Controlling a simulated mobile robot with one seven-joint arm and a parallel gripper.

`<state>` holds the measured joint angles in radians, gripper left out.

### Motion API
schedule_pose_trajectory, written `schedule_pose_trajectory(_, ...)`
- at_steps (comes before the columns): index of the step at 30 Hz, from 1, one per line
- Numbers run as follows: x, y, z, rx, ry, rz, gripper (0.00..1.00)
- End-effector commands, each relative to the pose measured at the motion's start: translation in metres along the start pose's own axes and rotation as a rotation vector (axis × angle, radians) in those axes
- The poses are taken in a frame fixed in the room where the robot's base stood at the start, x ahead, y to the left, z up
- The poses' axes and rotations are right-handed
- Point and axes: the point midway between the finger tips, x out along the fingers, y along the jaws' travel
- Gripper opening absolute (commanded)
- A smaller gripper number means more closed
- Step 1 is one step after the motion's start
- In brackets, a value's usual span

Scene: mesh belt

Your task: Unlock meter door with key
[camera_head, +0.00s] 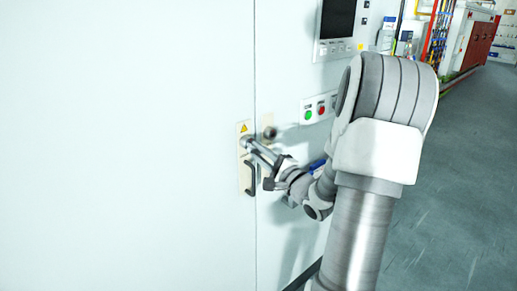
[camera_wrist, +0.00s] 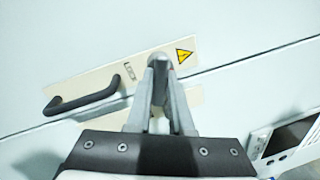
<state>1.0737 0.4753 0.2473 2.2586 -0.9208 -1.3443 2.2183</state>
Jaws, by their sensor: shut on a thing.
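The white meter door (camera_head: 130,150) looks closed, with a thin vertical seam on its right. A beige plate (camera_head: 243,128) on it bears a yellow warning triangle and a black handle (camera_head: 250,180). The wrist view shows the handle (camera_wrist: 82,97) left of my fingers and the plate (camera_wrist: 110,82) behind them. My gripper (camera_head: 251,145) reaches the plate above the handle. In the wrist view, my gripper (camera_wrist: 160,72) is shut on a small grey rounded piece, taken as the key (camera_wrist: 157,57). My fingers hide most of it; I cannot tell how deep it sits in the lock.
Right of the seam are a panel with green and red buttons (camera_head: 314,109) and a screen (camera_head: 338,19). A small dark round part (camera_head: 269,132) is beside the plate. Open grey floor (camera_head: 455,180) lies to the right.

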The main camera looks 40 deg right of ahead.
Motion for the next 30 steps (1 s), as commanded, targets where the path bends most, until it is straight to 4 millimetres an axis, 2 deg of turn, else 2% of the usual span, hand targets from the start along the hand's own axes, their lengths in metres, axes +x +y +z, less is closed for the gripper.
schedule_pose_trajectory(30,-0.0015,-0.0014,-0.0041,0.242,0.043,-0.004,0.00)
